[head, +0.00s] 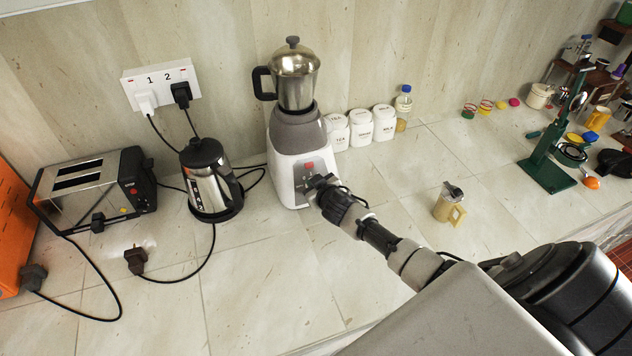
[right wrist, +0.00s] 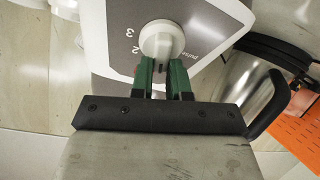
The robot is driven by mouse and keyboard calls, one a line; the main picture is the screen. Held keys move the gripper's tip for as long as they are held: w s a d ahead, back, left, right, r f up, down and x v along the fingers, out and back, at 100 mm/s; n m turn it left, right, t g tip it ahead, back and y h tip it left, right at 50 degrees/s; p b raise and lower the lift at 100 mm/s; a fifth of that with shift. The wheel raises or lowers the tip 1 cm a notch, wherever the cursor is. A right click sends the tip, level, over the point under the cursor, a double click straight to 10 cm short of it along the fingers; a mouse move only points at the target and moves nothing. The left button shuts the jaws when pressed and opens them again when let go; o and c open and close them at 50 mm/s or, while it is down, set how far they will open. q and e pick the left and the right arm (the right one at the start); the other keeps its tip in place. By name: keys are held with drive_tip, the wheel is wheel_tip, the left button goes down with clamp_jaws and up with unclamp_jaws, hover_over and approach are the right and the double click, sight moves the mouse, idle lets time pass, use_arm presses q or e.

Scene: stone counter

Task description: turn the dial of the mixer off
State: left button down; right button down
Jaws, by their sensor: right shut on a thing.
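The mixer (head: 292,148) stands upright on the counter against the wall, with a white and grey base and a steel jar (head: 296,80) on top. A red button (head: 309,165) shows on its front. My right gripper (head: 317,186) reaches its front and hides the dial there. In the right wrist view the round white dial (right wrist: 161,38) sits on a grey panel marked 2, 3 and "pulse". The green fingers of my right gripper (right wrist: 163,70) are shut on the dial's lower part. The dial's exact setting is hard to read. My left gripper is not in view.
A steel kettle (head: 202,178) and a toaster (head: 95,190) with cables stand left of the mixer. White canisters (head: 360,126) stand to its right. A beige mug-like item (head: 446,204) stands right of my arm. The front counter is mostly clear.

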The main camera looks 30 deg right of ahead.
drive_tip(key=shift+a+f+n+y+p, duration=0.1)
drive_tip(key=shift+n+y+p, duration=0.15)
drive_tip(key=shift+n, duration=0.85)
drive_tip(key=shift+a+n+y+p, duration=0.15)
drive_tip(key=shift+n+p, duration=0.15)
drive_tip(key=shift+n, duration=0.8)
drive_tip(key=c, duration=1.1)
unclamp_jaws()
drive_tip(key=shift+s, duration=0.1)
drive_tip(key=b+v, duration=0.1)
drive_tip(key=v, duration=0.9)
drive_tip(key=shift+s+r, duration=0.2)
drive_tip(key=shift+r, duration=0.05)
